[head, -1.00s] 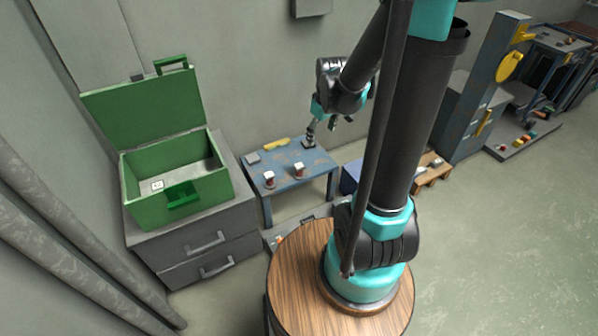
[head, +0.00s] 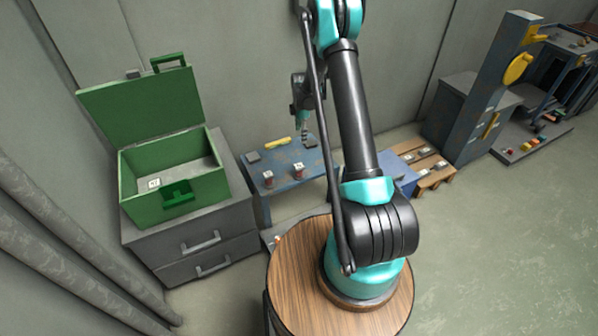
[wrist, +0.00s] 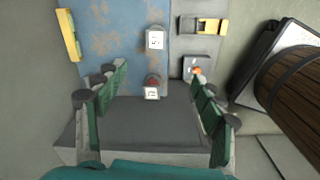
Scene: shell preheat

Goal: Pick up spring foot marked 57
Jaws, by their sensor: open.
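Two small parts with white marked labels stand on the blue table: a front-left one (head: 268,181) and a right one (head: 298,169). The wrist view shows a red part with a white label (wrist: 152,90) between and beyond the fingers, and another white-labelled part (wrist: 155,39) farther up. I cannot read the labels, so I cannot tell which is marked 57. My gripper (wrist: 156,78) is open, its two green-padded fingers wide apart with nothing held. In the head view my arm's end hangs over the back of the table, partly hidden by my arm.
An open green box (head: 205,189) stands on a grey drawer cabinet (head: 205,243) at left. A pallet (head: 437,178) with labelled parts lies right. A grey tray (wrist: 187,50) lies beside the table.

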